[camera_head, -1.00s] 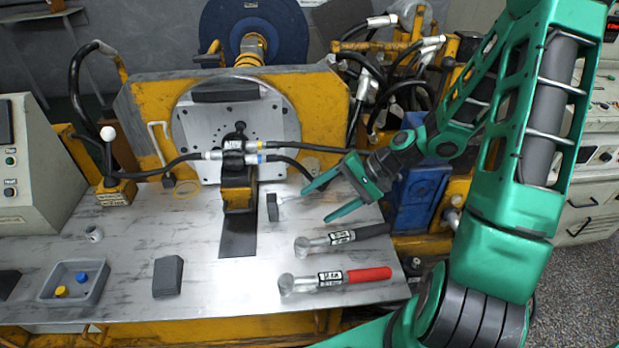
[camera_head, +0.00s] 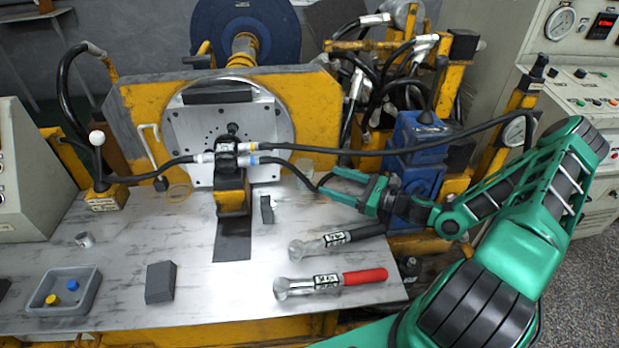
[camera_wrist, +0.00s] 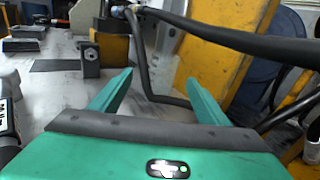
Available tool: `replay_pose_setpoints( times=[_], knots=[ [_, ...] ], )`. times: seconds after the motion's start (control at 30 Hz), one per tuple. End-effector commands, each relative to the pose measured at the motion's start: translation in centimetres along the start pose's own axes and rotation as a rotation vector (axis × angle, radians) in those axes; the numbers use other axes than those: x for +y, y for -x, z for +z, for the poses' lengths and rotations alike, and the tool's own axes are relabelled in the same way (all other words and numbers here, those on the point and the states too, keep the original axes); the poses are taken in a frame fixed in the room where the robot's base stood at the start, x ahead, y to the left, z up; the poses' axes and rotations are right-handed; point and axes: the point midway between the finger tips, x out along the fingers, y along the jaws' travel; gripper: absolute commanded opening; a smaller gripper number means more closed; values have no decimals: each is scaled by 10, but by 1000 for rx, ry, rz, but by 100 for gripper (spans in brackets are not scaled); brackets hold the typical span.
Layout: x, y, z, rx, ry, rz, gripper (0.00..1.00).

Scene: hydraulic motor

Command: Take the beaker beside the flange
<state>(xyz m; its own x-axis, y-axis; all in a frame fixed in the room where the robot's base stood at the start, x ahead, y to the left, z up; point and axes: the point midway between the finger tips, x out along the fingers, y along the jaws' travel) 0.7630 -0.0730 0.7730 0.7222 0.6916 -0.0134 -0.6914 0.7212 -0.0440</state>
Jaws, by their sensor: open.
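A faint, clear shape that looks like the beaker (camera_head: 304,173) stands at the back of the metal table, just right of the round flange plate (camera_head: 203,140). Its outline is hard to make out. My gripper (camera_head: 328,181) is open and empty to the right of it, low over the table, with its fingers pointing left towards it. In the wrist view the two green fingers (camera_wrist: 158,80) are spread apart. A black hose shows between them, and I cannot clearly pick out the beaker there.
Black hoses (camera_head: 400,150) run from the flange fitting past my gripper. A blue block (camera_head: 420,150) stands behind my wrist. A black-handled wrench (camera_head: 335,241) and a red-handled wrench (camera_head: 330,281) lie in front. A small dark block (camera_head: 267,209) stands left of the gripper.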

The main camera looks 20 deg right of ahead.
Motion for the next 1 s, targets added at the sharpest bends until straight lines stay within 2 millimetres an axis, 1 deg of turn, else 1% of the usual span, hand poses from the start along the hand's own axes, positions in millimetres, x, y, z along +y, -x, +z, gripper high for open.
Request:
replay_pose_setpoints(
  times=[0.07,0.17,0.4,0.5,0.67,0.77,1.0],
  knots=[
    [-3,0,-2,-10,-32,-15,69],
    [-4,-8,-2,-15,-48,-19,69],
    [-4,-43,-2,-14,-46,-17,69],
    [-4,-53,-2,-13,-46,-17,69],
    [-3,-60,-2,-13,-46,-16,69],
    [-3,-67,-2,-13,-46,-15,69],
    [-4,-100,-1,-13,-44,-14,69]
  ],
)
